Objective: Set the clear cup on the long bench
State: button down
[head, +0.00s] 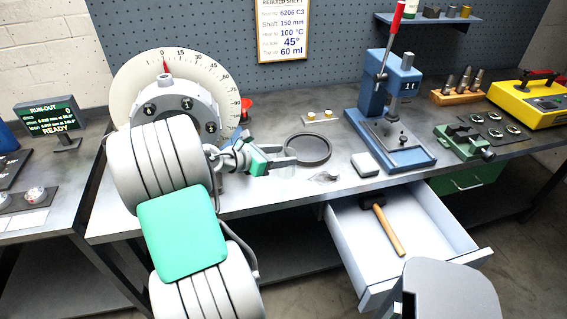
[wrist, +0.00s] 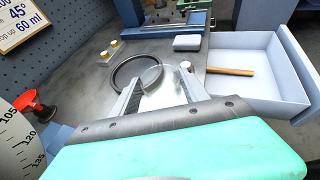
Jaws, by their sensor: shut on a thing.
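My gripper (head: 285,155) reaches over the long bench (head: 265,190), in front of the large dial. In the wrist view its two fingers (wrist: 160,92) are apart, with a faint, see-through shape between them. I take this to be the clear cup (wrist: 162,90), held between the fingers; its outline is hard to make out. The gap between the cup's base and the bench top cannot be told.
A dark ring (head: 308,149) lies on the bench just beyond my fingers. A blue press (head: 400,85) and a pale block (head: 365,164) stand to the right. An open drawer (head: 440,232) with a hammer (head: 385,225) juts from the front. The dial (head: 125,85) stands left.

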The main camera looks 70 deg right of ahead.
jog(key=shift+d+f, duration=0.2)
jog(key=shift+f, duration=0.55)
jog(key=shift+d+f, duration=0.2)
jog(key=shift+f, duration=0.6)
jog(key=shift+d+f, duration=0.2)
jog(key=shift+f, duration=0.55)
jog(key=shift+f, duration=0.1)
jog(key=c, duration=0.6)
grip_release()
jog(key=shift+w, duration=0.1)
